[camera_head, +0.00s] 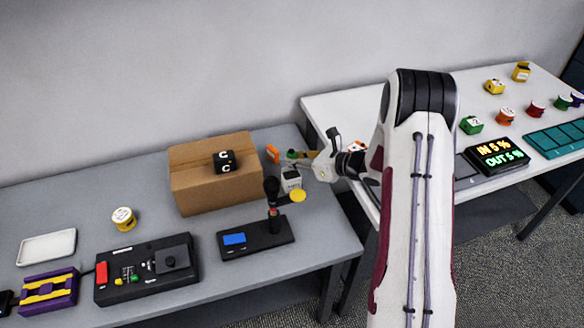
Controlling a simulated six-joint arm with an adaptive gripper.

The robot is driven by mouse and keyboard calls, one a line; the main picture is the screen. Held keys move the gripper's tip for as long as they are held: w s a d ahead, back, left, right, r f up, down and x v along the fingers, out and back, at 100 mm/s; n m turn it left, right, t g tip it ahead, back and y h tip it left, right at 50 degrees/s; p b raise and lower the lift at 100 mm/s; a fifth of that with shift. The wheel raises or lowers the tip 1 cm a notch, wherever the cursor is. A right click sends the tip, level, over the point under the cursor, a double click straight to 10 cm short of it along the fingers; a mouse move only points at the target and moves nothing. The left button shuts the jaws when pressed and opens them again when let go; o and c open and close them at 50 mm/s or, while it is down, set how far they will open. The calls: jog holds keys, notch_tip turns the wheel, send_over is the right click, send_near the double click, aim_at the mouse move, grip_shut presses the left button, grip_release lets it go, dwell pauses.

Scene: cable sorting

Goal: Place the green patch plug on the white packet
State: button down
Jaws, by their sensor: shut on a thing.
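My gripper (305,156) reaches left from the wrist over the back right of the left table. It is shut on a small green piece, which looks like the green patch plug (291,154). The fingers partly hide the plug, and its shape is too small to make out. A small white block with dark marks, which may be the white packet (291,181), stands just below the plug in the picture. I cannot tell whether the plug touches it.
A cardboard box (205,190) with a black cube (224,162) stands left of my gripper. An orange piece (272,153) lies nearby. A white tray (47,246) lies far left. The right table holds several coloured pieces.

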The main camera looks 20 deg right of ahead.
aim_at(292, 175)
jog(key=shift+f, duration=0.2)
jog(key=shift+f, duration=1.75)
jog(key=shift+f, duration=0.1)
jog(key=c, duration=1.9)
grip_release()
jog(key=shift+s, duration=0.1)
jog(key=v, duration=1.2)
